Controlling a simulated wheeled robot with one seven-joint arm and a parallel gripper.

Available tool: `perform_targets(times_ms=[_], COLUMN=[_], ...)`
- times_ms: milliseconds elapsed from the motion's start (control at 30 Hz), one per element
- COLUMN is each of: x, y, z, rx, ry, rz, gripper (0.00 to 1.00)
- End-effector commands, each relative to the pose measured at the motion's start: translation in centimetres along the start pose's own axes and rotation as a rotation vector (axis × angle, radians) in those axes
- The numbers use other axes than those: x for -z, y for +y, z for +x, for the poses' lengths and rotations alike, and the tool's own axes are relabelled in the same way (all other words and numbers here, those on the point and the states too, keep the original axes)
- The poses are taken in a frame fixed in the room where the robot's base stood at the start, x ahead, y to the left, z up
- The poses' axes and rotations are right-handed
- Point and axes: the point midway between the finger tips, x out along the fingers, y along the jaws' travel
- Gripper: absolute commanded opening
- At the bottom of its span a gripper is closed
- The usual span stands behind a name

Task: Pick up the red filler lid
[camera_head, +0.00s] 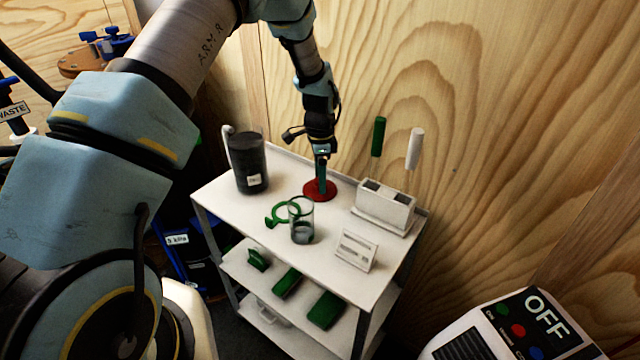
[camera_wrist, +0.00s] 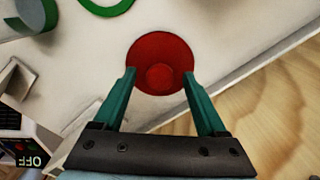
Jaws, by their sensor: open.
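The red filler lid (camera_head: 320,190) is a flat red disc lying on the white top of the cart, near its back edge. In the wrist view the lid (camera_wrist: 160,52) shows a raised round knob at its middle. My gripper (camera_head: 321,182) points down at the lid. In the wrist view my gripper (camera_wrist: 160,82) is open, its two green fingers on either side of the knob and overlapping the lid's near edge. I cannot tell whether the fingertips touch the lid.
A dark jug (camera_head: 251,165) stands left of the lid. A clear glass (camera_head: 301,222) and green rings (camera_head: 281,213) are in front. A white holder (camera_head: 385,208) stands right, and a small sign (camera_head: 356,250) stands at the front right. The wooden wall (camera_head: 430,100) rises close behind the cart.

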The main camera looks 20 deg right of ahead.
Motion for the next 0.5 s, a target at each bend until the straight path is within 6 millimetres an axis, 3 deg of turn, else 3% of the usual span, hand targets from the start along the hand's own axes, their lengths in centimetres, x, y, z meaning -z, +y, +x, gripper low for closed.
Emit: perform_targets(times_ms=[133, 367, 500], x=[-0.05, -0.05, -0.04], y=[0.0, -0.02, -0.02], z=[1.09, 1.28, 1.26], rx=[0.0, 0.001, 0.001], ry=[-0.001, 0.0, 0.0], rz=[-0.001, -0.001, -0.001], gripper=[0.74, 0.74, 0.59])
